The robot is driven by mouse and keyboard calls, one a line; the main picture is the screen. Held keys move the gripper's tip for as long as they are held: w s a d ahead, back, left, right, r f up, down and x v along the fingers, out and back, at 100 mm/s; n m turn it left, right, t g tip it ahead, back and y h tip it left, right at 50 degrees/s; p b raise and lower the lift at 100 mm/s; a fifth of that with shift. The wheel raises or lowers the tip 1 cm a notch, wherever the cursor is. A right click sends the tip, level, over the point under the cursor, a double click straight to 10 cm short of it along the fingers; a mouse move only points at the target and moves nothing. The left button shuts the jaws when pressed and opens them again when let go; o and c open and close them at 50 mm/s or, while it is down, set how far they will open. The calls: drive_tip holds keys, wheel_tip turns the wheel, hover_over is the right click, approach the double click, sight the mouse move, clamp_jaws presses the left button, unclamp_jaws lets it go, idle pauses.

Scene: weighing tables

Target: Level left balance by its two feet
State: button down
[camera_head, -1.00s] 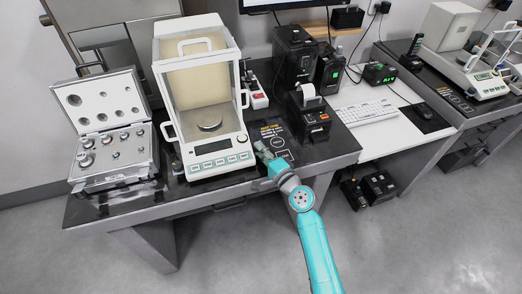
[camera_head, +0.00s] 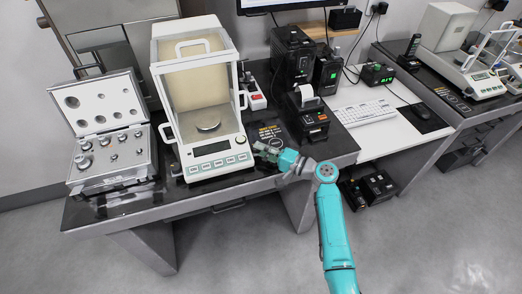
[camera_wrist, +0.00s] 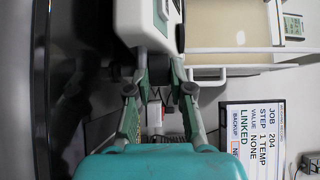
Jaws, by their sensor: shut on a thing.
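The left balance (camera_head: 215,160) stands at the front of the left table, with a glass draft shield and a round pan inside. My gripper (camera_head: 258,149) is at its right front lower corner, level with its base. In the wrist view my gripper (camera_wrist: 158,58) has its two fingers closing in beside the white balance body (camera_wrist: 138,20). It is shut on the balance's right front foot, which the fingers and body mostly hide. The left front foot cannot be made out clearly. The levelling bubble is too small to read.
An open weight case (camera_head: 110,165) stands left of the balance. A label printer (camera_head: 308,118), black boxes and a keyboard (camera_head: 365,112) lie to the right. A second balance (camera_head: 488,85) stands far right. A screen with text (camera_wrist: 250,135) shows in the wrist view.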

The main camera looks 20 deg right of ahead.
drive_tip(key=shift+n+g+y, duration=0.3)
drive_tip(key=shift+y, duration=0.1)
drive_tip(key=c, duration=1)
unclamp_jaws()
drive_tip(key=shift+c, duration=0.2)
drive_tip(key=v, duration=1.2)
drive_tip(key=shift+d, duration=0.1)
